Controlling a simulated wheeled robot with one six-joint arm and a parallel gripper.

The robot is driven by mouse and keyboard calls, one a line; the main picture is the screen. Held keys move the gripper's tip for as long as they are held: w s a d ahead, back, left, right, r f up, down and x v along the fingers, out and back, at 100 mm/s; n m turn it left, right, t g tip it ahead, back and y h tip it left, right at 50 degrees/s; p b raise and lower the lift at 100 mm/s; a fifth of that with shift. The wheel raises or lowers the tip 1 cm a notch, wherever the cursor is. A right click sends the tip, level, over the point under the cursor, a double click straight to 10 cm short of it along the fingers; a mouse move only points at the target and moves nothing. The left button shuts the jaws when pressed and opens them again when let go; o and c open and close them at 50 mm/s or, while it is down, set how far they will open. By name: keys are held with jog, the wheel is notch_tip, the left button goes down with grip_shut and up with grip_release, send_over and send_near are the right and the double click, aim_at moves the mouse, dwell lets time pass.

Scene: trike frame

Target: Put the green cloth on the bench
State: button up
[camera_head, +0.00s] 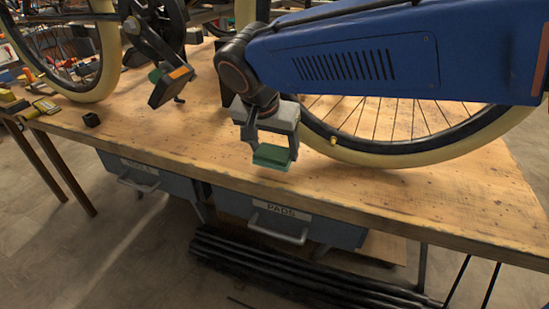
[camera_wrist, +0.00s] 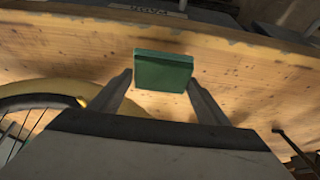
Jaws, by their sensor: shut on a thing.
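The green cloth (camera_head: 271,156) is a small folded green block held between the fingers of my gripper (camera_head: 270,150). In the wrist view the green cloth (camera_wrist: 163,71) sits at the tips of both fingers of my gripper (camera_wrist: 160,80), with wood behind it. My gripper is shut on it and points down over the front part of the wooden bench (camera_head: 400,195). The cloth appears a little above the bench top; whether its underside touches the wood is hard to tell. The bench also shows in the wrist view (camera_wrist: 235,75).
A bicycle wheel (camera_head: 400,158) stands on the bench right behind my gripper. Drawers, one labelled PADS (camera_head: 285,222), are under the front edge. The bench's right front is clear.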

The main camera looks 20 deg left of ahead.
aim_at(272, 154)
jog(key=shift+a+f, duration=0.1)
jog(key=shift+f, duration=1.65)
jog(key=o, duration=0.9)
jog(key=v, duration=1.2)
jog(key=shift+r, duration=0.1)
